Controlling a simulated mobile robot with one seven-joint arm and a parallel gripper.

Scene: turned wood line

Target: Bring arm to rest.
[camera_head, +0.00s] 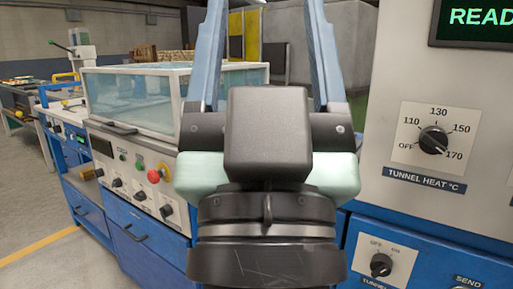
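My gripper (265,20) fills the middle of the head view, with a black body, pale green side parts and two long blue fingers. The fingers point up and away and stand wide apart, with nothing seen held between them. Their tips run to the top edge, so the ends are cut off. The gripper body hides part of the machines behind it. The rest of my arm is not clearly seen.
Close on the right is a grey panel with a tunnel heat knob (433,140) pointing near 170. A green-lettered display (478,17) above reads "READ", cut off. A smaller knob (381,265) sits below. On the left stands a blue-based machine with a clear cover (130,95) and red button (154,176).

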